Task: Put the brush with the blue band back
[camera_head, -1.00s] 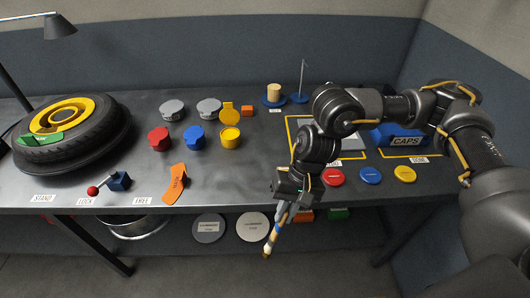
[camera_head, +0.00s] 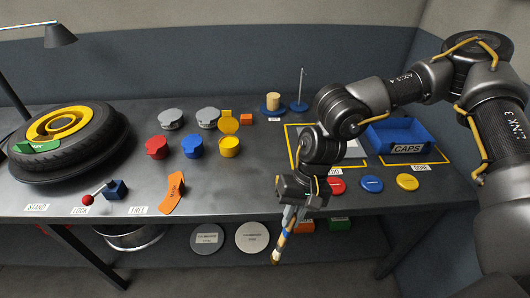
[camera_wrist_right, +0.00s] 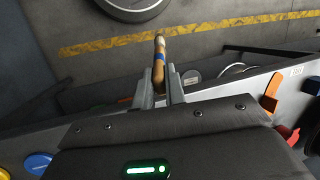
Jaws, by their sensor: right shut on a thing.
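The brush with the blue band (camera_head: 280,243) is held in my right gripper (camera_head: 289,215), which is shut on it in front of the table's front edge. The brush hangs down at a slant, with its pale tip lowest. In the right wrist view the brush (camera_wrist_right: 159,58) sticks out between the two fingers (camera_wrist_right: 160,92), and its blue band shows near them. The place the brush belongs to is not clear in these views. My left gripper is not in view.
A tyre with a yellow rim (camera_head: 70,140) lies at the left of the table. Several coloured caps stand mid-table. A blue CAPS bin (camera_head: 400,135) and coloured discs (camera_head: 372,184) are at the right. A lower shelf holds round plates (camera_head: 252,237).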

